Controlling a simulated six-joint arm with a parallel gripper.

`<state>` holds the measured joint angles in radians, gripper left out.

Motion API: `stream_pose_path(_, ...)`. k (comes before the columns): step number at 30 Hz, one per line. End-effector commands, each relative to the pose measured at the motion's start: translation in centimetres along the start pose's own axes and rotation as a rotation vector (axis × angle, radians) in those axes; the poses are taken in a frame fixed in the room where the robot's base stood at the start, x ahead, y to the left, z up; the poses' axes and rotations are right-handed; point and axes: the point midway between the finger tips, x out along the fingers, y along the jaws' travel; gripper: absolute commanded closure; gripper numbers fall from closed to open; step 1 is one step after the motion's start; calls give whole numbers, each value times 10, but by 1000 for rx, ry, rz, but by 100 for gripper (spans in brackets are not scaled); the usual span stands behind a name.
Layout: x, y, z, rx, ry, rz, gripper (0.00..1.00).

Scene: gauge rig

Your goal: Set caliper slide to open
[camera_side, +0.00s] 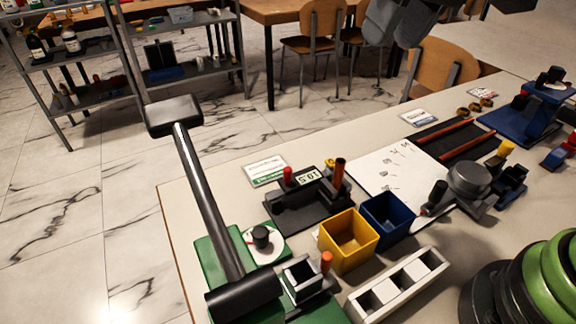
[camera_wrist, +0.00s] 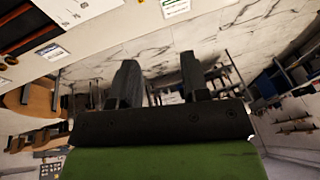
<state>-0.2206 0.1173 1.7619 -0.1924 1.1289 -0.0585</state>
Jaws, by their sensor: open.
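A black gauge device with a small display reading about 10.5 (camera_side: 310,177) sits near the bench's back edge in the side view. It has a red knob (camera_side: 288,176) and an upright brown-red handle (camera_side: 339,173). It looks like the caliper, but I cannot tell for sure which part is its slide or how it is set. My gripper (camera_wrist: 160,82) shows in the wrist view with its two dark fingers apart and nothing between them. Dark grey parts at the top edge of the side view may be its fingers, high above the bench and away from the device.
A yellow bin (camera_side: 348,258) and a blue bin (camera_side: 405,230) stand in front of the device. A black lever with a block head (camera_side: 174,114) rises at left from a green base. A white sheet (camera_side: 372,178), a dark rail tray (camera_side: 433,139) and a blue fixture (camera_side: 520,118) lie rightward.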

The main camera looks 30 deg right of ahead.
Motion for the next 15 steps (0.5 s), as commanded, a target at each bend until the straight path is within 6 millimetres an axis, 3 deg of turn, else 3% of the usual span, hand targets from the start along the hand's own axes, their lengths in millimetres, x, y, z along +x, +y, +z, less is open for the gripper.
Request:
stream_pose_path(6, 81, -36, -34, -117, -149, 64, 58)
stream_pose_path(12, 149, -59, -38, -200, -242, 116, 58)
stream_pose_path(15, 170, -65, -35, -222, -268, 132, 58)
